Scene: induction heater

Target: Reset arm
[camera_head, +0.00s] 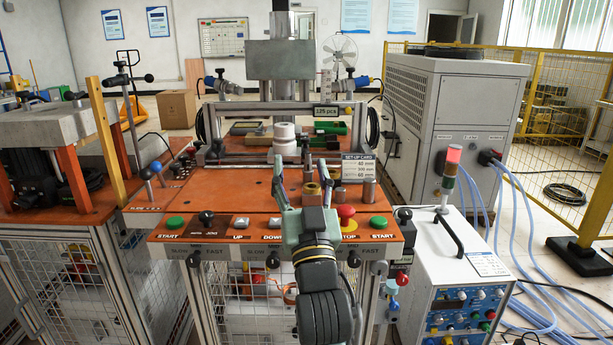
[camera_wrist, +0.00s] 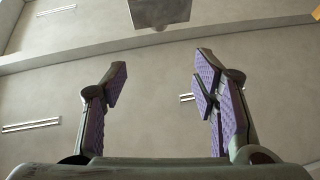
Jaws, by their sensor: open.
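My gripper (camera_head: 302,182) is raised in front of the induction heater's orange bench, with its two green fingers spread apart and pointing up. In the head view it overlaps the control panel and hides part of the panel's middle. In the wrist view my gripper (camera_wrist: 160,88) shows both fingers with purple pads, wide apart, with nothing between them. Beyond the fingers the wrist view shows a plain grey ceiling or wall (camera_wrist: 150,75) and a grey block-like shape (camera_wrist: 158,12) at the top.
The orange bench (camera_head: 235,190) carries a white stacked cylinder (camera_head: 286,140), brass and steel pieces, and a set-up card (camera_head: 357,167). Its front panel has a red stop button (camera_head: 346,212) and green start buttons. A white power unit (camera_head: 450,270) with a signal lamp (camera_head: 452,165) stands right.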

